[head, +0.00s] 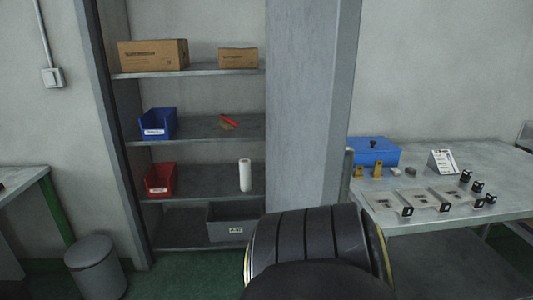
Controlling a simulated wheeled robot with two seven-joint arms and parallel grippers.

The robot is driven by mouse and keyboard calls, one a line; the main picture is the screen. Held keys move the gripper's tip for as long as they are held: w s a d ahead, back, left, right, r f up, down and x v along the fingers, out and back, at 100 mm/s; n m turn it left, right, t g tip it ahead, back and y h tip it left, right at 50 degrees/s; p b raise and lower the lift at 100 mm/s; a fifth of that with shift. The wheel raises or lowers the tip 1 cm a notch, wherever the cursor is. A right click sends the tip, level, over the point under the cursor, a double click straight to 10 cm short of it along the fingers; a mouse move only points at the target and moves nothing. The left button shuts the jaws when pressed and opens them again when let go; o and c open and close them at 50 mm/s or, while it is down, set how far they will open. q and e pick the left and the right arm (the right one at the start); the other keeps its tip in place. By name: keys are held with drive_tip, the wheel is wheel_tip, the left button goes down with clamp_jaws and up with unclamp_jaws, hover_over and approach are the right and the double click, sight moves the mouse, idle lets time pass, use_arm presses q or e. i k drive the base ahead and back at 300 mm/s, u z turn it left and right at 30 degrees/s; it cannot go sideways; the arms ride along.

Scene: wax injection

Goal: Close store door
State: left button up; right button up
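The store (190,131) is a tall grey cabinet with several shelves in the left half of the head view. Its front is open on the left side, so the shelves and their contents show. A plain grey upright panel (302,100) stands at the right side of the opening. It looks like the store door, but I cannot tell for sure whether it is the door or a side wall. No handle shows. Its lower end is hidden behind a dark rounded link of my own arm at the bottom centre. Neither of my grippers is in view.
Shelves hold cardboard boxes (153,54), a blue bin (158,124), a red bin (160,180), a white roll (245,174) and a grey bin (232,224). A waste bin (95,268) stands left. A worktable (497,165) with a blue box (374,152) stands right.

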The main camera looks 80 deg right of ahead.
sight(311, 46)
drive_tip(key=k, duration=1.55)
drive_tip(key=z, duration=1.95)
drive_tip(key=i, duration=1)
drive_tip(key=u, duration=1.05)
drive_tip(key=k, duration=0.7)
drive_tip(key=z, duration=0.55)
